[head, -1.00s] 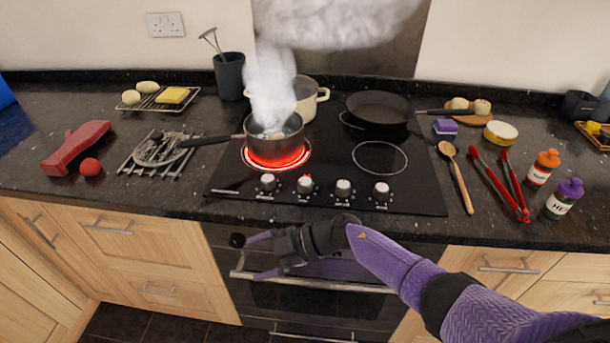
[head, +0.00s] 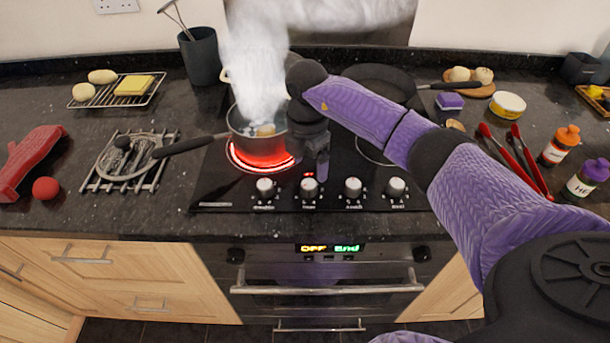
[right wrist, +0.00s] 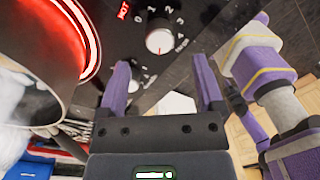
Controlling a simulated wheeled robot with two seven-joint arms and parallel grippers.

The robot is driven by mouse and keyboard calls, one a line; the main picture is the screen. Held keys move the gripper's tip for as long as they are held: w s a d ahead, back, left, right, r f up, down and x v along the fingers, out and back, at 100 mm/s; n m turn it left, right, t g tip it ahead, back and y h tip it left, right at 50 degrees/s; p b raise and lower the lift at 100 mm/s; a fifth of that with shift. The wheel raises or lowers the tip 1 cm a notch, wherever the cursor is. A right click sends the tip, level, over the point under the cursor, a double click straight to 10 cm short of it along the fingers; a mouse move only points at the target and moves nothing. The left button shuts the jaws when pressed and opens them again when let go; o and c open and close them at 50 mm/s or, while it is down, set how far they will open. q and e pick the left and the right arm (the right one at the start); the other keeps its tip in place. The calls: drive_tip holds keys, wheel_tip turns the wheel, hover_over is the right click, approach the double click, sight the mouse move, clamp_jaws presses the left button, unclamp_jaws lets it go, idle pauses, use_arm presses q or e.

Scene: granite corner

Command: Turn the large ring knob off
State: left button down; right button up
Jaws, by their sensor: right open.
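A row of several silver knobs runs along the front of the black hob. The second knob from the left (head: 309,187) has a small red light behind it. The knob at the far left (head: 265,187) stands beside it. Which knob is the large ring's, I cannot read. The large ring (head: 238,160) glows red under a steaming saucepan (head: 242,122). My right gripper (head: 317,168) is open and empty, pointing down just behind the second knob. In the right wrist view a knob (right wrist: 159,40) with a number scale lies beyond the open fingertips (right wrist: 161,62).
The saucepan's handle (head: 190,146) sticks out left over a wire rack (head: 105,180). A frying pan (head: 375,78) stands behind my right arm. Red tongs (head: 515,155) and bottles (head: 588,178) lie to the right.

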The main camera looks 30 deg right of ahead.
sight(309, 183)
wheel_tip(309, 183, down, 5)
drive_tip(key=shift+s+f+b, duration=0.1)
drive_tip(key=shift+f+b, duration=0.1)
drive_tip(key=shift+b, duration=0.25)
clamp_jaws()
